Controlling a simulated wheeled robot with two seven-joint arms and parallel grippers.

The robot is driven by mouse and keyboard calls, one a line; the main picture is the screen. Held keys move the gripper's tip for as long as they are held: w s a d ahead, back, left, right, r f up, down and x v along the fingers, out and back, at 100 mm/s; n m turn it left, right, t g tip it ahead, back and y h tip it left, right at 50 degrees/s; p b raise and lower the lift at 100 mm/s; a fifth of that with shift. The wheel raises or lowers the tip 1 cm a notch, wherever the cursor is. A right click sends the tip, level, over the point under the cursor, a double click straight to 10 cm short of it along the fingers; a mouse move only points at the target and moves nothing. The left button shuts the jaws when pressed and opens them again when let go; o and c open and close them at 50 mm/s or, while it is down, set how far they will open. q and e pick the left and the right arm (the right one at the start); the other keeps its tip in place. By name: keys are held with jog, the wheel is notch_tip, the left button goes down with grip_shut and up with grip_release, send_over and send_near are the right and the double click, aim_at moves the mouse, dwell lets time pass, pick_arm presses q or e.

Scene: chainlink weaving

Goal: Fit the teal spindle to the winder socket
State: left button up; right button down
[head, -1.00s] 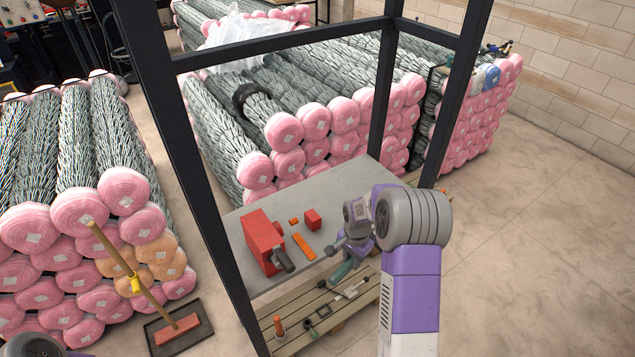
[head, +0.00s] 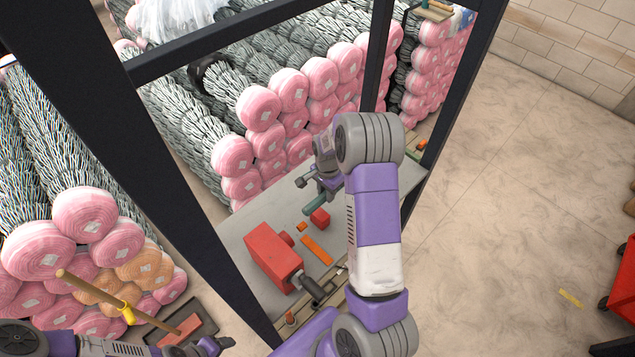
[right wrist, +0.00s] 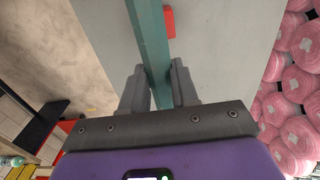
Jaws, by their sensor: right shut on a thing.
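The teal spindle (head: 317,205) is a long straight bar. My right gripper (head: 313,186) is shut on it over the grey table, near the small red block. In the right wrist view the spindle (right wrist: 151,38) runs up from between the two fingers (right wrist: 160,88), and its far end is out of frame. A red box-shaped machine (head: 272,256), apparently the winder, stands on the table nearer me. A dark grey cylindrical part (head: 316,290) sticks out of it; I cannot make out the socket opening. My left gripper (head: 208,346) is low at the left, its fingers too unclear to read.
A small red block (head: 320,217) and orange pieces (head: 316,250) lie on the table (head: 240,223). Dark frame posts (head: 190,160) stand around it. Stacked pink-ended rolls (head: 265,108) are behind and at left. A broom (head: 95,291) leans at lower left.

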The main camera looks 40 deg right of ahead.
jog(key=shift+s, duration=0.3)
pick_arm(q)
jog(key=shift+s, duration=0.3)
jog(key=shift+f, duration=0.1)
pick_arm(e)
jog(key=shift+w+a, duration=0.1)
jog(key=shift+a+f, duration=0.1)
jog(key=shift+f, duration=0.05)
pick_arm(q)
jog(key=shift+w+f+b, duration=0.1)
jog(key=shift+f+b, duration=1.45)
jog(key=shift+b, duration=0.1)
pick_arm(e)
jog(key=a+f, duration=0.4)
jog(key=a, duration=0.1)
jog(key=shift+s+a+f, duration=0.2)
jog(key=shift+f, duration=0.15)
pick_arm(q)
jog(key=shift+f, duration=0.2)
pick_arm(e)
jog(key=shift+f, duration=0.2)
pick_arm(q)
jog(key=shift+f+b, duration=0.25)
jog(key=shift+b, duration=0.15)
pick_arm(e)
jog(key=shift+f, duration=0.3)
jog(key=shift+a, duration=0.15)
